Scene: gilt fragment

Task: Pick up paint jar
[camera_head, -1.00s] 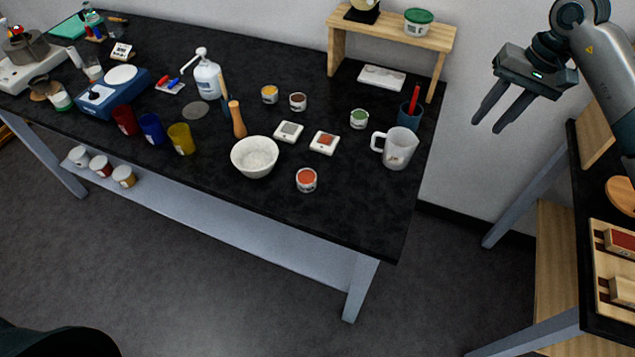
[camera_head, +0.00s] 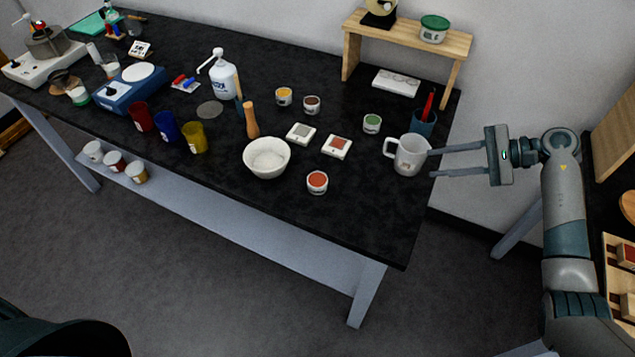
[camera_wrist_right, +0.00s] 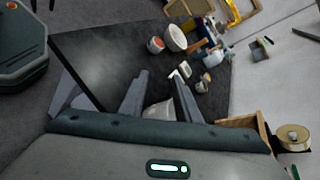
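Small open paint jars stand on the black table: an orange one (camera_head: 317,182) near the front edge, a green one (camera_head: 372,123) at right, and a yellow one (camera_head: 284,96) and a brown one (camera_head: 311,104) farther back. In the right wrist view the orange jar (camera_wrist_right: 156,45) lies beyond the fingertips. In the wrist view the jug (camera_wrist_right: 158,109) shows between the fingers; contact cannot be told. My left gripper is not in view.
A white bowl (camera_head: 267,160) stands left of the orange jar. Two small square pieces, a blue cup (camera_head: 422,122) and a wooden riser (camera_head: 408,34) are nearby. More jars (camera_head: 113,161) sit on the lower shelf. The table's front right corner is clear.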

